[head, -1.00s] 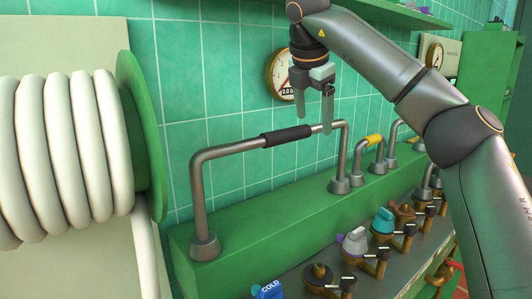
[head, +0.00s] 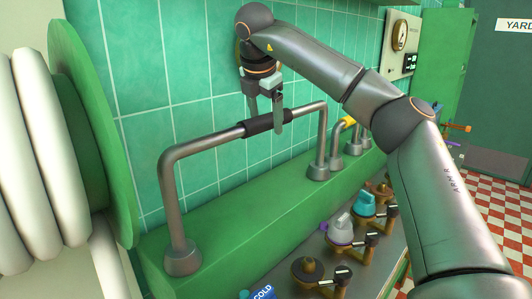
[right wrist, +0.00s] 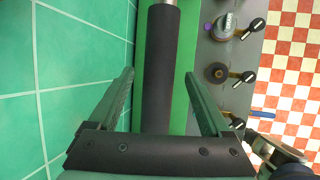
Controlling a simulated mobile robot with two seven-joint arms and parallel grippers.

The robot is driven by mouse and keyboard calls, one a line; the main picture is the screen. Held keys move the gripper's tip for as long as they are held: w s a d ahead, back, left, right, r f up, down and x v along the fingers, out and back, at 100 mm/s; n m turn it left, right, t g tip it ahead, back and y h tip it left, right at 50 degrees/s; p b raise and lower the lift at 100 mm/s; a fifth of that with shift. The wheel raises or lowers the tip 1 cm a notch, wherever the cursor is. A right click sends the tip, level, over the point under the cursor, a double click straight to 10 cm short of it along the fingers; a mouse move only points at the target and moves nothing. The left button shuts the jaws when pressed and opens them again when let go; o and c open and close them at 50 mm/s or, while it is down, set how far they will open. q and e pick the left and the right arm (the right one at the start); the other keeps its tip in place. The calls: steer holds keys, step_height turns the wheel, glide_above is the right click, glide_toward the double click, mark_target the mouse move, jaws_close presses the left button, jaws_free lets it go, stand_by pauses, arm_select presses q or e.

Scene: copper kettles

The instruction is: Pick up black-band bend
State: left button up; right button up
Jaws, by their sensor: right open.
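The black-band bend (head: 197,146) is a grey metal pipe arch standing on the green ledge. A black band (head: 261,126) wraps the right part of its level top bar. My right gripper (head: 267,115) is open and points down at the black band, one finger showing in front of it. My left gripper is not in view.
A smaller bend with a yellow band (head: 347,122) stands farther along the ledge (head: 225,240). Several valve taps, one with a teal knob (head: 363,204), line the front. A large green-flanged hose reel (head: 95,120) is at left, the tiled wall behind.

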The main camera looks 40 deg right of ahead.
steer(key=x, duration=0.5)
steer(key=shift+w+d+p, duration=0.15)
steer(key=shift+p, duration=0.2)
steer(key=shift+c, duration=0.2)
jaws_close()
steer(key=shift+r, duration=0.15)
stand_by(0.4)
